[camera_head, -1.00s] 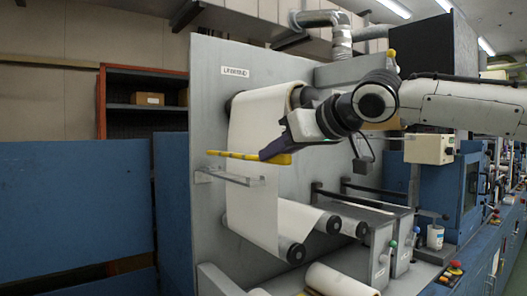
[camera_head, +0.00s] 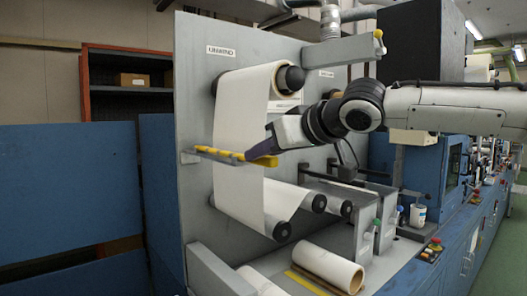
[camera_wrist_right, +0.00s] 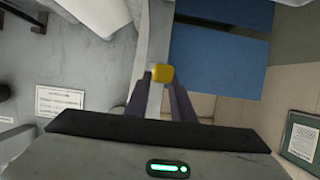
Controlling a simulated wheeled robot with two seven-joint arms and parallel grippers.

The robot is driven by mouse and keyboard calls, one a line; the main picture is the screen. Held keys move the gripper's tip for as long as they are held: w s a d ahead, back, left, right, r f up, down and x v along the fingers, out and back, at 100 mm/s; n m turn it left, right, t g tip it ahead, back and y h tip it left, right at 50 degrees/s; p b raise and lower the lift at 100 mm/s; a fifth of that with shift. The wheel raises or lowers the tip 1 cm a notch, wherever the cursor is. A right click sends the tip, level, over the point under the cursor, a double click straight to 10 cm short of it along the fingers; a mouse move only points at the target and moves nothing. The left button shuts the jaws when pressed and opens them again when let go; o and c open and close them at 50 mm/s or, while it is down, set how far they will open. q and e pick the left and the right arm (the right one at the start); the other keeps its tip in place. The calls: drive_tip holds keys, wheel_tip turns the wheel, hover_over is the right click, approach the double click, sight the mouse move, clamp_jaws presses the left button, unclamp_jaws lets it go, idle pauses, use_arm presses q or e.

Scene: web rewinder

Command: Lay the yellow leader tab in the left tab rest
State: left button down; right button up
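The yellow leader tab (camera_head: 228,154) is a long thin bar lying roughly level across the front of the white web (camera_head: 240,120). It is at the height of the left tab rest (camera_head: 188,158), a narrow grey ledge, and overlaps it in the head view. I cannot tell whether it bears on the ledge. In the right wrist view the tab shows end-on as a yellow block (camera_wrist_right: 162,73) between the fingertips (camera_wrist_right: 160,80). My left gripper is out of view.
The grey rewinder panel (camera_head: 195,90) stands close behind the web. Rollers (camera_head: 283,231) and a loose white roll (camera_head: 328,267) are below. A second holder with a yellow piece (camera_head: 379,38) is at upper right. Blue panels (camera_head: 70,200) stand at left.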

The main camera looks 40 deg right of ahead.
drive_tip(key=o, duration=0.3)
drive_tip(key=shift+s+r, duration=0.2)
drive_tip(key=shift+s, duration=0.15)
drive_tip(key=v, duration=0.9)
drive_tip(key=shift+s+r+b, duration=0.1)
drive_tip(key=shift+s+b, duration=0.15)
drive_tip(key=shift+b, duration=0.1)
